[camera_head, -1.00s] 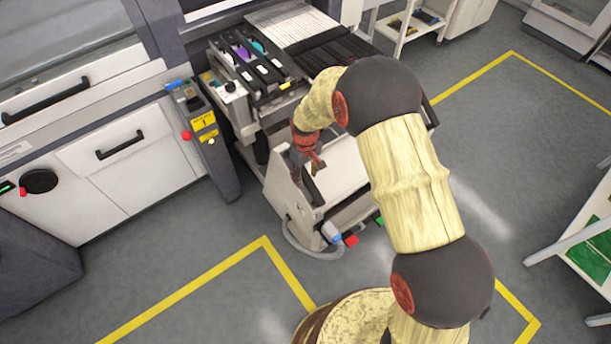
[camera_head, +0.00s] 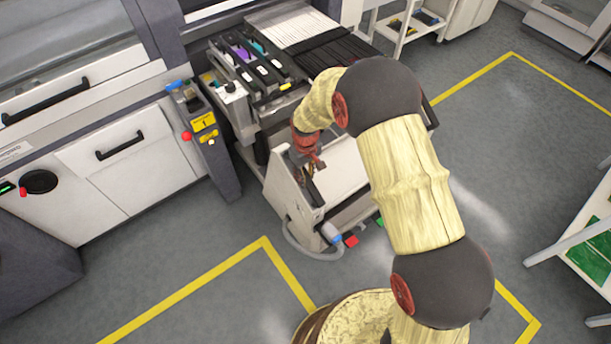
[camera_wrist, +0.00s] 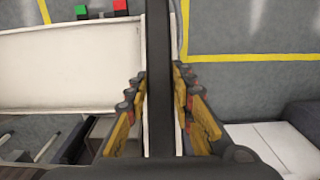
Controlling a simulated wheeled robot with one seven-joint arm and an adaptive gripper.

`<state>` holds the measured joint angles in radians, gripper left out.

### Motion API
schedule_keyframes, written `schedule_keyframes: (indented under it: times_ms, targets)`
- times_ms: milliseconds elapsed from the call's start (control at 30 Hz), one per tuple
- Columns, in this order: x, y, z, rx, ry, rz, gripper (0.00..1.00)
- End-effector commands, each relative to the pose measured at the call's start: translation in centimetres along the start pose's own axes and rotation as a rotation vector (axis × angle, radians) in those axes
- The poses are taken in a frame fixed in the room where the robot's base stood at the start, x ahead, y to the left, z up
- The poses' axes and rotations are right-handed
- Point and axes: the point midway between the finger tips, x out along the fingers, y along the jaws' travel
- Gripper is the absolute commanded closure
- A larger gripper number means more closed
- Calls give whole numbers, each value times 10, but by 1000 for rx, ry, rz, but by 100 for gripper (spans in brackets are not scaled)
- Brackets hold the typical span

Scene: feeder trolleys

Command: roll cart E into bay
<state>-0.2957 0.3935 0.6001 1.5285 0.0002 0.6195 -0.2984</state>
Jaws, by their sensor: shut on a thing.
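The cart (camera_head: 343,165) stands upright on the floor in the head view, in front of the machine, with its white panel partly hidden by my arm. It carries feeders (camera_head: 255,62) on top at the left. My gripper (camera_head: 313,166) is at the cart's near left side, shut on its dark handle bar. In the wrist view my gripper (camera_wrist: 158,105) has its yellow fingers on both sides of the dark bar (camera_wrist: 159,60), and the cart's white panel (camera_wrist: 70,65) is to the left. A letter on the cart cannot be read.
The machine (camera_head: 120,150) with drawers and a dark post (camera_head: 213,150) with a red button stand left of the cart. Yellow floor lines (camera_head: 190,288) mark zones. A rack (camera_head: 590,235) stands at the right edge. Open floor (camera_head: 520,130) lies right of my arm.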

Motion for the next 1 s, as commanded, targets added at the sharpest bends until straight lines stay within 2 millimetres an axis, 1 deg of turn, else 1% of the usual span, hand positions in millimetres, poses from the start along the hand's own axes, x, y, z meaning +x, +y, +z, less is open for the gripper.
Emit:
schedule_keyframes:
  times_ms: [667, 767, 1000]
  targets:
    - [0, 0, -1, -1, 0, 0, 100]
    - [0, 0, -5, -1, 1, 1, 100]
    - [-2, 1, -29, -1, 12, 3, 100]
